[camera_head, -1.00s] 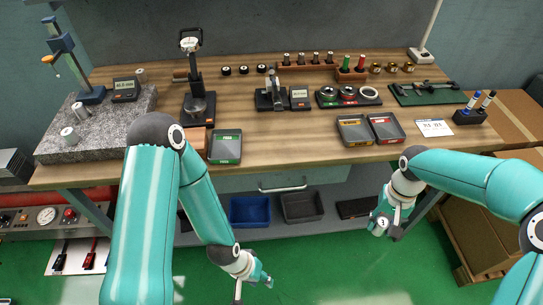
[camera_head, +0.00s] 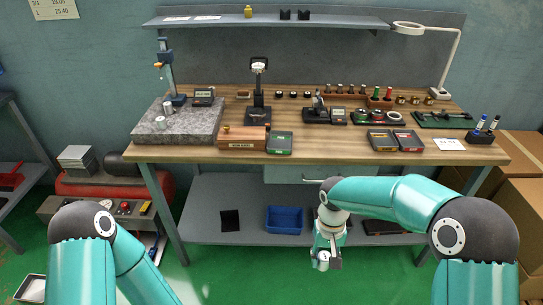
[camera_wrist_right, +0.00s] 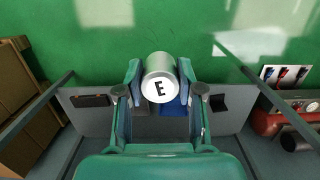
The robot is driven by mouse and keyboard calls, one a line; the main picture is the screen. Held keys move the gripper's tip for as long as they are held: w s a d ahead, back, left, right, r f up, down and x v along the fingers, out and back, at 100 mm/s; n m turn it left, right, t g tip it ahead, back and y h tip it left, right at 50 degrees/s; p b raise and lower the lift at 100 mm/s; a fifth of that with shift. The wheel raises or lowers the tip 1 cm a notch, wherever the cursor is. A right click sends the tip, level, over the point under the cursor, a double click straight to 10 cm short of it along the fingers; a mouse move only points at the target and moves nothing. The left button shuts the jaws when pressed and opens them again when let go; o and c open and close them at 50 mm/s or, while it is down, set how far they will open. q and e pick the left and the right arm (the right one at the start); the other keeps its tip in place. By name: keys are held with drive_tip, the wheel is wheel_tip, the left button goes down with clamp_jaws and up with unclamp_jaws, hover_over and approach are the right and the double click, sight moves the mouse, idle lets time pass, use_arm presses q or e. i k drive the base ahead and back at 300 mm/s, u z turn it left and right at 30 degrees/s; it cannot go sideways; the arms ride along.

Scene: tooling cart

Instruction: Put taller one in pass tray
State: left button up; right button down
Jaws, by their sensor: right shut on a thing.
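My right gripper (camera_head: 325,258) is in front of the bench, lower than its top, over the green floor. Two similar small cylinders stand on the granite plate (camera_head: 200,128): one at the back (camera_head: 168,107) and one nearer the front (camera_head: 160,122). Their heights are hard to compare from here. The pass tray (camera_head: 279,149), dark with a green label, lies at the bench's front edge. My left gripper is out of view.
A wooden box (camera_head: 242,138) stands left of the pass tray. A yellow-labelled tray (camera_head: 382,147) and a red-labelled tray (camera_head: 410,147) lie further right. Gauges and stands fill the back. Below, a shelf holds a blue bin (camera_head: 284,219). Cardboard boxes (camera_head: 515,205) stand at right.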

sight(280, 144)
drive_tip(key=u, duration=0.75)
drive_tip(key=i, duration=1.1)
drive_tip(key=z, duration=0.2)
